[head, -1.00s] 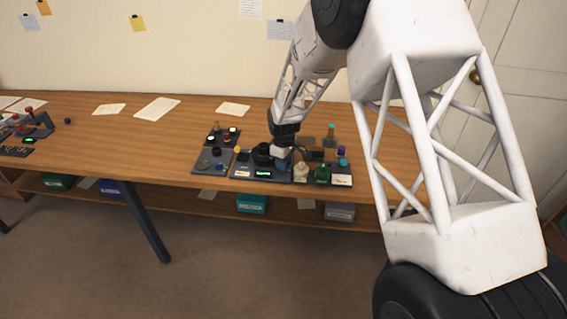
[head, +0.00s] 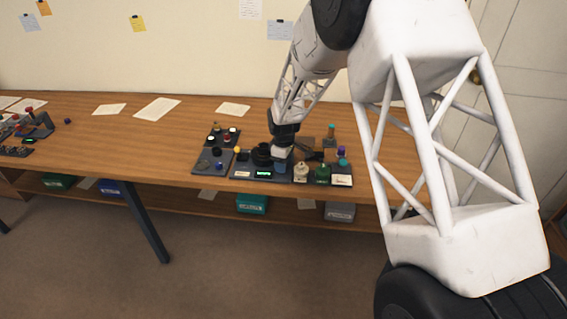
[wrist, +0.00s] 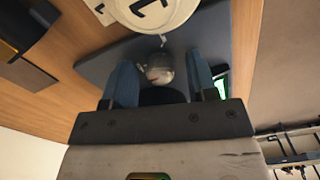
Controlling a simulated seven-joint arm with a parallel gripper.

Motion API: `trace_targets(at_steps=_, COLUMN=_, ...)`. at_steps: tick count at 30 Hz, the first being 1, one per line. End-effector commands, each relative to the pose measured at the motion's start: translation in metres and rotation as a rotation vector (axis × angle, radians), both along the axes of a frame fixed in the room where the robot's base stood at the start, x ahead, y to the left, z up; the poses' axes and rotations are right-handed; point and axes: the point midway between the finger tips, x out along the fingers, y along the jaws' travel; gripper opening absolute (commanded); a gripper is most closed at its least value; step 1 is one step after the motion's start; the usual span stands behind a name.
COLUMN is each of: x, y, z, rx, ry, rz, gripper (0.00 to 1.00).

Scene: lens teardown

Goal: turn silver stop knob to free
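The silver stop knob (wrist: 160,68) shows in the wrist view as a small rounded metal knob on a dark grey panel (wrist: 100,62). My gripper (wrist: 162,80) has its two blue fingers on either side of the knob, with a visible gap at each side, so it is open around or just above it. I cannot tell the exact height. In the head view my gripper (head: 281,164) is low over the panel with the green display (head: 264,174), and it hides the knob.
A cream dial (wrist: 150,12) marked 1 is close beyond the fingertips. Right of my gripper stand a cream knob (head: 301,172) and a green knob (head: 322,172). A black round part (head: 261,155) is close on the left.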

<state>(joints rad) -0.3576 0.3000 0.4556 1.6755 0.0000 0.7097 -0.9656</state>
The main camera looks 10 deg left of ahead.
Motion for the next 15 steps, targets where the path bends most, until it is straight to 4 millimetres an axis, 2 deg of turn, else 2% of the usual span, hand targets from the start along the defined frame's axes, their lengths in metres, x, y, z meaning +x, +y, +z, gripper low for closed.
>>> trace_targets(at_steps=8, x=0.000, y=0.000, z=0.001, rx=0.000, ry=0.000, rz=0.000, gripper=0.53)
trace_targets(at_steps=15, x=0.000, y=0.000, z=0.018, rx=0.000, ry=0.000, rz=0.000, gripper=0.53)
